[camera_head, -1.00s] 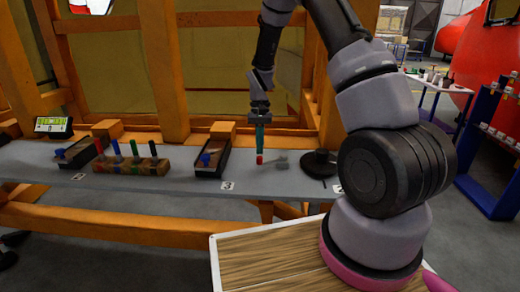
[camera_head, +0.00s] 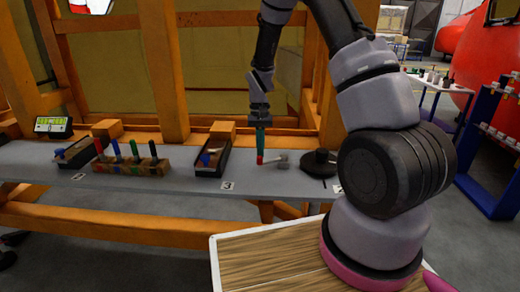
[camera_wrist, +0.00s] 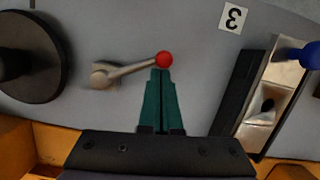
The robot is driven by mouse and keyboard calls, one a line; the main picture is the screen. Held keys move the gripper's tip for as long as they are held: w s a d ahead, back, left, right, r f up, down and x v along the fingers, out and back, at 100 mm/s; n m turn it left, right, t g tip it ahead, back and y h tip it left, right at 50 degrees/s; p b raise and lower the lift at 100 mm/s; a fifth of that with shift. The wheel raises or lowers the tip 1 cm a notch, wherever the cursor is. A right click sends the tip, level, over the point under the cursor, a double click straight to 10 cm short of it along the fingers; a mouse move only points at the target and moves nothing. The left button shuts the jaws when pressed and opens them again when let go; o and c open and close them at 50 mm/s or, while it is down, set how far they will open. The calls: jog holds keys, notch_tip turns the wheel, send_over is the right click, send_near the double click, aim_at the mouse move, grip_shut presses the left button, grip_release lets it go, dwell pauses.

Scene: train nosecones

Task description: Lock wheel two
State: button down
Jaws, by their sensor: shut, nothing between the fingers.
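A grey lever (camera_head: 279,160) with a red ball knob (camera_wrist: 163,60) is on the grey bench top. In the wrist view the lever's arm (camera_wrist: 125,70) runs left from the knob to its pivot. My gripper (camera_wrist: 162,75) has green fingers and is shut and empty. Its tips are right at the knob, and I cannot tell whether they touch it. In the head view my gripper (camera_head: 260,154) points down at the knob and partly hides it. A black round wheel (camera_head: 320,158) lies right of the lever; it also shows in the wrist view (camera_wrist: 25,65).
A black tray (camera_head: 211,168) with a blue knob stands left of the lever, near a label "3" (camera_head: 228,187). Further left are a block with coloured handles (camera_head: 128,167), another black tray, and a small display (camera_head: 53,126). Orange beams rise behind the bench.

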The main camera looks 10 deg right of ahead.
jog(key=shift+s+n, duration=0.2)
jog(key=shift+n, duration=0.1)
jog(key=shift+s+n+h, duration=0.3)
jog(key=shift+s+n, duration=0.45)
jog(key=shift+n, duration=0.15)
jog(key=s+n, duration=0.1)
jog(key=s+d+n+h, duration=0.1)
jog(key=n, duration=0.1)
jog(key=shift+s+n, duration=0.25)
jog(key=shift+n, duration=0.05)
jog(key=n, duration=0.1)
jog(key=s+d+n, duration=0.1)
jog(key=shift+s+n, duration=0.3)
jog(key=shift+s+d+n+t+h, duration=0.25)
jog(key=shift+s+d+n, duration=0.2)
jog(key=shift+n, duration=0.3)
jog(key=shift+s+d+n+t+h, duration=0.15)
jog(key=shift+s+d+n+h, duration=0.2)
jog(key=shift+n, duration=0.4)
jog(key=w+a, duration=0.1)
jog(key=w+a+r, duration=0.1)
jog(key=w+a, duration=0.1)
jog(key=shift+w, duration=0.3)
jog(key=v, duration=0.9)
jog(key=shift+s+d, duration=0.15)
jog(key=shift+s, duration=0.1)
